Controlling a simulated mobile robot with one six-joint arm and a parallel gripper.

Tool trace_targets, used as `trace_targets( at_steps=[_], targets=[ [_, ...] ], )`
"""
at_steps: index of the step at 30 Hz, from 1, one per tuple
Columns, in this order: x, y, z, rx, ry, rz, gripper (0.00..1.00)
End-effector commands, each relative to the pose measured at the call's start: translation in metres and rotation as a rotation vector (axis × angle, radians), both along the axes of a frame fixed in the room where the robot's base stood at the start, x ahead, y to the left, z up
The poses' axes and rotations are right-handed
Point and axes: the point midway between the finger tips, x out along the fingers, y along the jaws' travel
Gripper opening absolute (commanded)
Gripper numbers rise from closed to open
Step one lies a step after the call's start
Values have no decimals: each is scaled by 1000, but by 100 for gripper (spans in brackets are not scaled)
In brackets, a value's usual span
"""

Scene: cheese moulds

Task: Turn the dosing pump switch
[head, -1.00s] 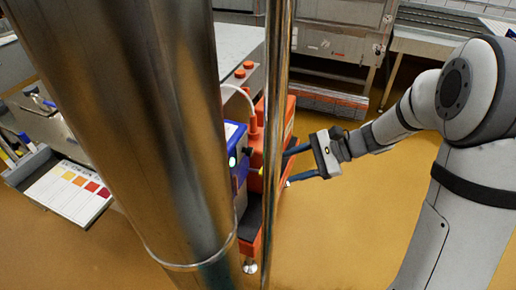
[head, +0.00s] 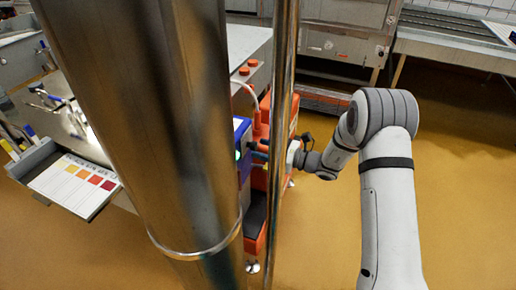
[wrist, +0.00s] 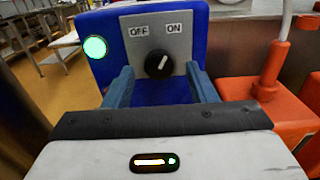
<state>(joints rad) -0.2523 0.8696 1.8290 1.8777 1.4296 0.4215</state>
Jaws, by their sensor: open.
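The dosing pump switch (wrist: 159,64) is a round black knob on a grey plate (wrist: 187,47) marked OFF and ON. The plate is on the front of a blue box (wrist: 100,30). The knob's white mark leans up and to the right, towards the ON side. My gripper (wrist: 161,82) is open, its two blue fingers standing left and right just below the knob, with nothing held between them. Contact with the knob cannot be made out. In the head view the blue box (head: 243,135) is partly behind a steel column, and the knob is hidden.
A green lamp (wrist: 95,47) glows on the box, left of the switch. Orange equipment (wrist: 267,90) with a cable stands close on the right. In the head view a thick steel column (head: 150,120) and a thin pole (head: 281,120) stand beside my arm. The floor at right is clear.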

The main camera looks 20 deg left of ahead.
Motion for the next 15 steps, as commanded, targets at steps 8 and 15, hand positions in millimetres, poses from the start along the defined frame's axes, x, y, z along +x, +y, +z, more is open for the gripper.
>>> trace_targets(
  at_steps=[8, 15],
  targets=[
    [1, 19, 0, -1, 0, 1, 52],
    [1, 20, 0, -1, 0, 2, 48]
  ],
)
